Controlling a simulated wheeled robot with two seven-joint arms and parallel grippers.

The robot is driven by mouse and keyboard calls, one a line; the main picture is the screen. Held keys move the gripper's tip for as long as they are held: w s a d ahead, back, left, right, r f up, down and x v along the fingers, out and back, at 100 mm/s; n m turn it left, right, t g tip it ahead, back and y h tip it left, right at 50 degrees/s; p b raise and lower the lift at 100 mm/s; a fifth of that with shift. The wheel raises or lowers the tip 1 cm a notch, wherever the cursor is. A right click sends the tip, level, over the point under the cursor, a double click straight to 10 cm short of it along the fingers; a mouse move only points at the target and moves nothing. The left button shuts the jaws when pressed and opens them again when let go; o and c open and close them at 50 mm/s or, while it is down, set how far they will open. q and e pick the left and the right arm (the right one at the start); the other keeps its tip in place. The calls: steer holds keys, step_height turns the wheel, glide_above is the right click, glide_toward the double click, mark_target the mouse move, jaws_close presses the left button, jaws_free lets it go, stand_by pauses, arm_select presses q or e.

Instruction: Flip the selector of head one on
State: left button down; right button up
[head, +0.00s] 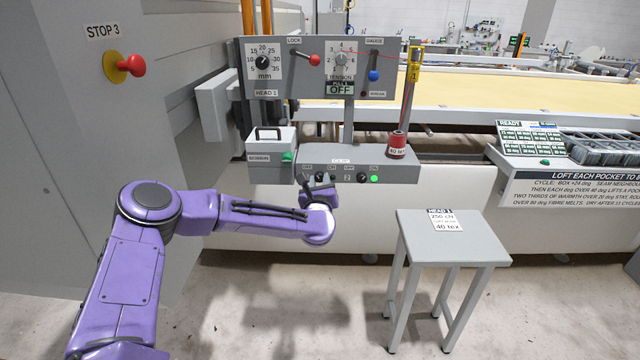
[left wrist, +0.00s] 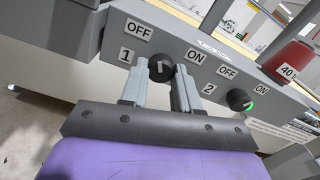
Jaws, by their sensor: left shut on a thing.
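My right gripper is not in view.
The selector of head two (left wrist: 238,100) sits close to the right, with a lit green lamp (head: 374,179). A red thread cone (head: 397,145) stands on the box. A bobbin box (head: 270,160) is to the left, and a grey stool (head: 470,240) to the right.

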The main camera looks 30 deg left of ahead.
arm_select(q)
steer(key=shift+f+m+b, duration=0.15)
steer(key=shift+m+b, duration=1.05)
steer(key=shift+m, duration=0.2)
steer(key=m+b, duration=0.1)
steer(key=m, duration=0.1)
steer(key=shift+m, duration=0.4)
steer(key=m+b, duration=0.1)
steer(key=m, duration=0.2)
steer(key=shift+a, duration=0.1)
steer(key=shift+s+m+b, duration=0.1)
steer(key=shift+m+b, duration=0.25)
steer(key=shift+m, duration=1.45)
steer(key=c, duration=0.8)
jaws_free()
steer(key=shift+r, duration=0.2)
steer(key=b+v, duration=0.3)
steer(key=v, duration=0.7)
steer(key=shift+s, duration=0.25)
